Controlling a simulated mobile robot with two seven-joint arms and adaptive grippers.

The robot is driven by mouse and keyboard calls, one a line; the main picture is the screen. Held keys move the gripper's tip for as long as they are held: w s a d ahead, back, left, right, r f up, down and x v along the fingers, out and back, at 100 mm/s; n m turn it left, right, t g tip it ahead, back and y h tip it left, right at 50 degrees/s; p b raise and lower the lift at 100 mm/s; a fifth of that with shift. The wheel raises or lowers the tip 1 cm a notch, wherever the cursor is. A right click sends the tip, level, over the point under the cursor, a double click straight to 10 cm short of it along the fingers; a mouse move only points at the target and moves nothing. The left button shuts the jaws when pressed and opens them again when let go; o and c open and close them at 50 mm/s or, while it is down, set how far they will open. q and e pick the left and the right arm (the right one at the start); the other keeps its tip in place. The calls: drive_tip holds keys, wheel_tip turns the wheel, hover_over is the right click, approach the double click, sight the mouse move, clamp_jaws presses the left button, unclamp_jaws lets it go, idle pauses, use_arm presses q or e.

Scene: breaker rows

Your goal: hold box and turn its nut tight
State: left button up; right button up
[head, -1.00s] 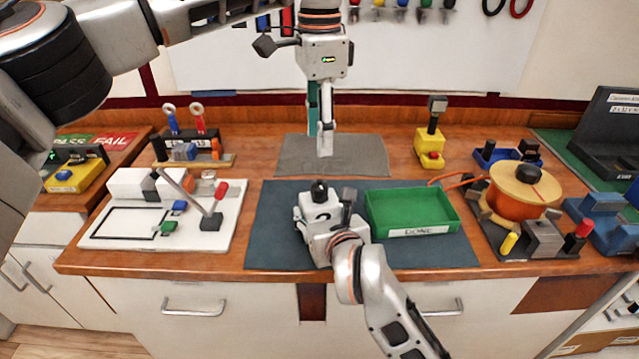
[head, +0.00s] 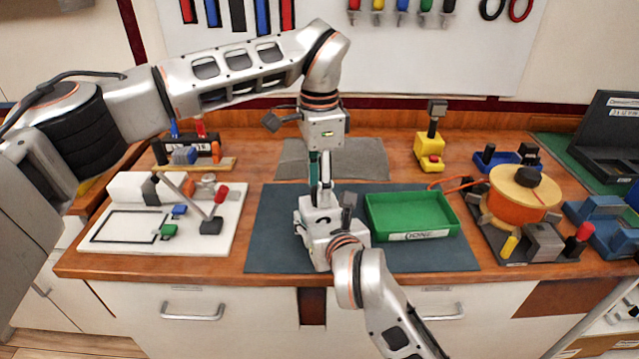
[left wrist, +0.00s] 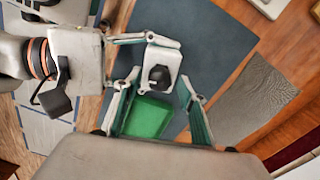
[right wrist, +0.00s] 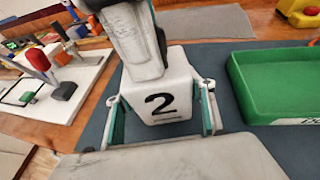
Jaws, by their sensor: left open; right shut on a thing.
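A white box (head: 310,214) marked with a black 2 stands over the dark mat (head: 275,240). My right gripper (right wrist: 162,112) is shut on its sides, and the numbered face (right wrist: 160,100) shows between the fingers. The black nut (left wrist: 159,77) is on top of the box in the left wrist view. My left gripper (head: 320,195) points down from above, open, with its fingertips on either side of the nut. Whether they touch the nut I cannot tell. In the head and right wrist views the left fingers hide the nut.
A green tray (head: 410,230) labelled DONE is close to the right of the box. A white board with a lever (head: 120,205) lies to the left. A yellow device (head: 428,147) and an orange spool (head: 520,200) stand to the right. The grey mat (head: 365,160) is clear.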

use_arm(q)
drive_tip(key=c, duration=1.1)
drive_tip(key=shift+m, duration=0.4)
drive_tip(key=m, duration=0.4)
drive_tip(key=shift+m, duration=0.4)
use_arm(e)
drive_tip(key=shift+f, duration=0.1)
use_arm(q)
drive_tip(key=m, duration=1.2)
drive_tip(key=shift+m, duration=0.4)
drive_tip(key=m, duration=0.6)
drive_tip(key=shift+m, duration=0.3)
